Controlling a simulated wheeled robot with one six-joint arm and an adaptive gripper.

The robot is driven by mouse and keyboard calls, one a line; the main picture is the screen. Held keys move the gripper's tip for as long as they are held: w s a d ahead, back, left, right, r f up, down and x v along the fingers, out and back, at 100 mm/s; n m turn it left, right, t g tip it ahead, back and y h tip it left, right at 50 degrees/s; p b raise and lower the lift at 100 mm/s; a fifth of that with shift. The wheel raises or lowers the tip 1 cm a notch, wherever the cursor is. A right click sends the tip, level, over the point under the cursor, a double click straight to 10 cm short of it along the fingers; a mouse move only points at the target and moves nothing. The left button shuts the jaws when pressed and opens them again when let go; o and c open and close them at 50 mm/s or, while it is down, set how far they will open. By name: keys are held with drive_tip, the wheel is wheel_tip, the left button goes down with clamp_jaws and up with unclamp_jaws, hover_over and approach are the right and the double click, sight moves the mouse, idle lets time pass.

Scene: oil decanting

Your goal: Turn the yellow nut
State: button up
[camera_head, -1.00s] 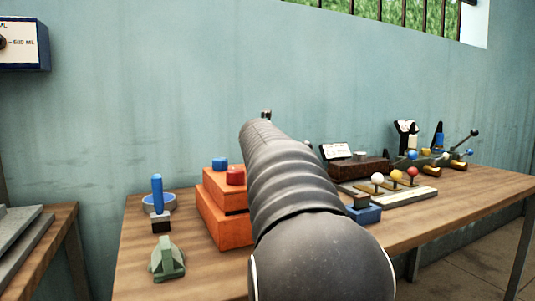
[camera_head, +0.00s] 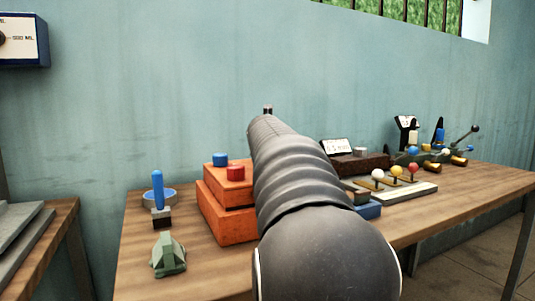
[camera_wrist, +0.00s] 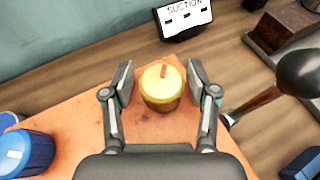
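The yellow nut (camera_wrist: 162,92), round with a small red mark on top, stands on the orange block (camera_wrist: 75,125) in the wrist view. My gripper (camera_wrist: 161,78) is open, with one finger on the left of the nut and one on the right. A small gap shows on each side, so the fingers do not appear to touch it. In the head view my arm hides the nut, and only the tips of my gripper (camera_head: 267,110) show beyond the arm.
A blue knob (camera_wrist: 27,152) is at the lower left in the wrist view. A "SUCTION" sign (camera_wrist: 186,18) stands behind the nut, and a black ball-ended lever (camera_wrist: 298,70) is at the right. A red knob (camera_head: 235,172) sits on the orange block in the head view.

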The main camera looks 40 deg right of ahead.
idle(0.3)
drive_tip(key=v, duration=1.2)
drive_tip(key=shift+r, duration=0.1)
